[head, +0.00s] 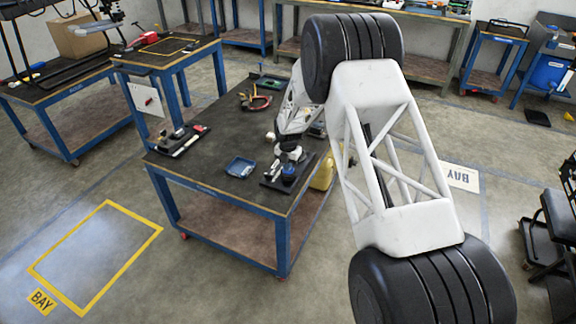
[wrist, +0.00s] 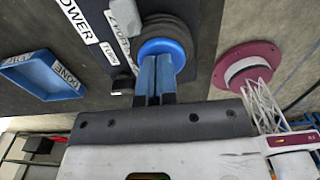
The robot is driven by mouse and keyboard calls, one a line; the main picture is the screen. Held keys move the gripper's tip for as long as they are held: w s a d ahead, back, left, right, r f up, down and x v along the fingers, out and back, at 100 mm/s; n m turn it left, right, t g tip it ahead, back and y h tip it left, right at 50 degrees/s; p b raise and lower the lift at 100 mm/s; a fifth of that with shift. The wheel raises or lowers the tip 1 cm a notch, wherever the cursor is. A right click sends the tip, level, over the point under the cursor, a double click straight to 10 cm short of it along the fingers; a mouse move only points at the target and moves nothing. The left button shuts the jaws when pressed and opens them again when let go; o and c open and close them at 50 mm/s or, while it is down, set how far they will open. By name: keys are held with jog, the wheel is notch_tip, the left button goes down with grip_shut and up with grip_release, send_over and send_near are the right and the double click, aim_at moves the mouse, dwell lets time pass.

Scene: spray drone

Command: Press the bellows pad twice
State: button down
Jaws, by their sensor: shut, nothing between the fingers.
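The bellows pad shows in the wrist view as a dark ribbed round body with a blue disc (wrist: 178,48) on it. It sits on a dark base plate, and in the head view it is a small dark blue round thing (head: 288,173) near the table's front right corner. My gripper (wrist: 156,62) has its two blue fingers side by side with no gap, holding nothing. The fingertips overlap the blue disc in the wrist view and hide part of it. I cannot tell whether they touch it. In the head view the fingers are too small to make out.
A blue tray (head: 240,167) lies left of the pad; in the wrist view the tray (wrist: 45,75) carries a DONE label. A POWER label (wrist: 75,20) is beside the pad. Red-handled pliers (head: 256,101) and a small dark device (head: 182,138) lie elsewhere on the table (head: 215,140).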

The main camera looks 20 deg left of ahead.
jog(key=shift+f, duration=0.1)
notch_tip(320, 180, up, 14)
dwell(0.7)
dwell(0.8)
jog(key=shift+r, duration=0.2)
jog(key=shift+d+r, duration=0.1)
jog(key=shift+r, duration=0.7)
jog(key=shift+f, duration=0.1)
notch_tip(320, 180, down, 14)
jog(key=shift+r, duration=0.1)
dwell(0.5)
